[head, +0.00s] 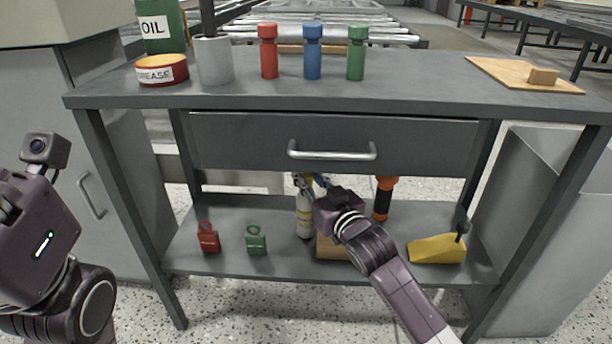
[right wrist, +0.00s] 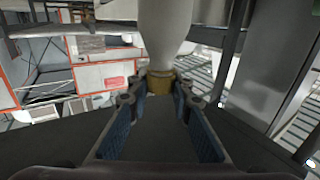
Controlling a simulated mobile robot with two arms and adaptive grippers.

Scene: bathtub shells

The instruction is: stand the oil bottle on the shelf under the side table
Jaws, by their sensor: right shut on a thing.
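The oil bottle (head: 304,218) is pale, with a yellowish neck, and is upright over the lower shelf (head: 285,207) of the grey side table (head: 420,92). My right gripper (head: 309,181) is shut on its neck, below the drawer. In the right wrist view, the pale bottle (right wrist: 166,28) runs up between the fingers (right wrist: 160,85), its brass-coloured neck (right wrist: 160,82) at the tips. I cannot tell whether its base touches the shelf. My left arm is at the left edge, away from the table; its fingertips do not show.
The shelf holds a red padlock-shaped item (head: 208,238), a green one (head: 256,240), a wooden block (head: 328,247), an orange-and-black tool (head: 383,198) and a yellow wedge (head: 436,250). The drawer handle (head: 332,153) juts out above my right gripper. A grey bin (head: 540,230) stands right.

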